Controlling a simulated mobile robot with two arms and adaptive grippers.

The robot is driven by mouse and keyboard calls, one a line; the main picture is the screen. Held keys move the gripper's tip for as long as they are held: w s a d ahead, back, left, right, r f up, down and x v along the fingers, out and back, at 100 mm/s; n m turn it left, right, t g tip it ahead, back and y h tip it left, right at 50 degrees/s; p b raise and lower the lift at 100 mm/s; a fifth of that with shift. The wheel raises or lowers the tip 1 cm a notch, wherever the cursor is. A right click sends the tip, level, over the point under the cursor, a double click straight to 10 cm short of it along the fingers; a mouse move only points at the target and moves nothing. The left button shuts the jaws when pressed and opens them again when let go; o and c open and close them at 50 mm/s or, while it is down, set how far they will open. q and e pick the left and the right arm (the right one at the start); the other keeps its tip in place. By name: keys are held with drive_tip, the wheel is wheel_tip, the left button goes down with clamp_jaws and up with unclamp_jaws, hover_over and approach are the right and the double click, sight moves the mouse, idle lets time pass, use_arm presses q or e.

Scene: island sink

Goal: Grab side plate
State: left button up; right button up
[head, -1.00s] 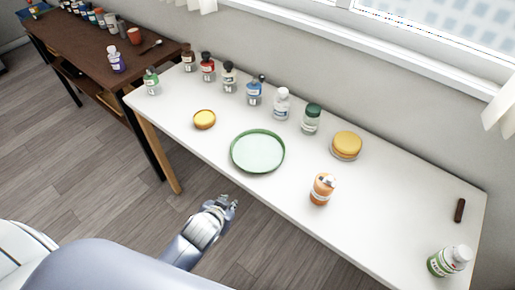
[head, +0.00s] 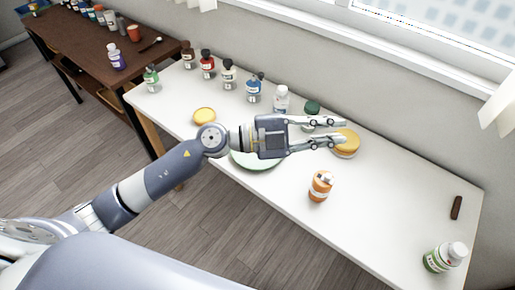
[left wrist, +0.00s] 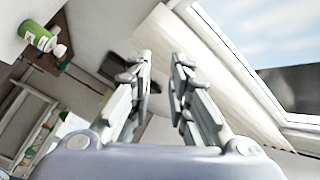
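The side plate (head: 262,160) is a round pale green dish on the white table. My left arm and gripper cover most of it in the head view; only its lower rim shows. My left gripper (head: 340,131) is above the table, past the plate to the right, with its two fingers apart and pointing right. Nothing is between the fingers. In the left wrist view the fingers (left wrist: 160,75) are also apart and empty, and the plate does not show there. My right gripper is not in view.
On the white table (head: 390,200) stand an orange bottle (head: 320,187), a yellow round container (head: 346,143), a small yellow dish (head: 204,116) and several bottles along the back. A green-labelled bottle (head: 445,257) stands at the right end. A brown table (head: 90,40) is at the left.

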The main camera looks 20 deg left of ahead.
use_arm(q)
wheel_tip(320, 180, down, 4)
drive_tip(key=s+m+g+y, duration=0.1)
drive_tip(key=m+g+y, duration=0.1)
drive_tip(key=g, duration=0.1)
drive_tip(key=n+g+y, duration=0.2)
drive_tip(key=y, duration=1.2)
approach(236, 160)
drive_tip(key=x, duration=0.1)
drive_tip(key=p+x, duration=0.1)
drive_tip(key=x, duration=0.1)
drive_tip(key=shift+a+f, duration=0.1)
drive_tip(key=shift+a, duration=0.15)
drive_tip(key=x, duration=0.1)
drive_tip(key=p+x, duration=0.1)
drive_tip(key=x, duration=0.1)
drive_tip(key=p+x, duration=0.1)
drive_tip(key=shift+d+f, duration=0.25)
drive_tip(key=shift+d, duration=0.1)
drive_tip(key=shift+w+f, duration=0.2)
drive_tip(key=shift+f, duration=0.3)
clamp_jaws()
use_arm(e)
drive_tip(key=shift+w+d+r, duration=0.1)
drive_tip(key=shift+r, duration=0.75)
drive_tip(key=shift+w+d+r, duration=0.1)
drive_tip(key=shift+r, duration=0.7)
